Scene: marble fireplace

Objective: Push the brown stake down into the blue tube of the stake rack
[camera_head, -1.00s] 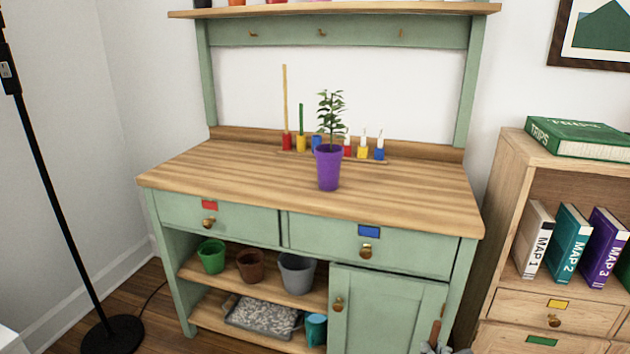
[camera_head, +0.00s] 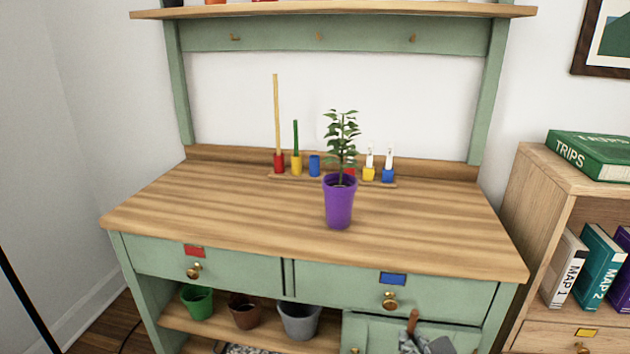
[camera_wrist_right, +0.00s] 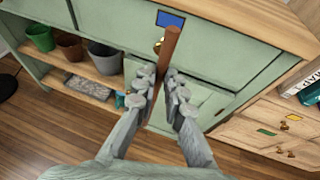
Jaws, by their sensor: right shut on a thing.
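The brown stake (camera_wrist_right: 170,48) is upright between the fingers of my right gripper (camera_wrist_right: 164,84), which is shut on it. In the head view, the stake's top (camera_head: 412,321) and my right gripper (camera_head: 425,344) show at the bottom edge, in front of the bench's right half. The stake rack (camera_head: 285,178) stands at the back of the benchtop. Its blue tube (camera_head: 314,166) shows no stake. Beside it, a red tube (camera_head: 279,163) holds a tall tan stake, and a yellow tube (camera_head: 296,165) holds a shorter green stake. My left gripper is out of view.
A purple pot (camera_head: 339,203) with a leafy plant stands in front of the rack's right side. Small tubes with white tags, including a second blue one (camera_head: 388,175), stand to the right. The benchtop (camera_head: 220,215) is otherwise clear. A bookcase (camera_head: 535,200) stands at the right.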

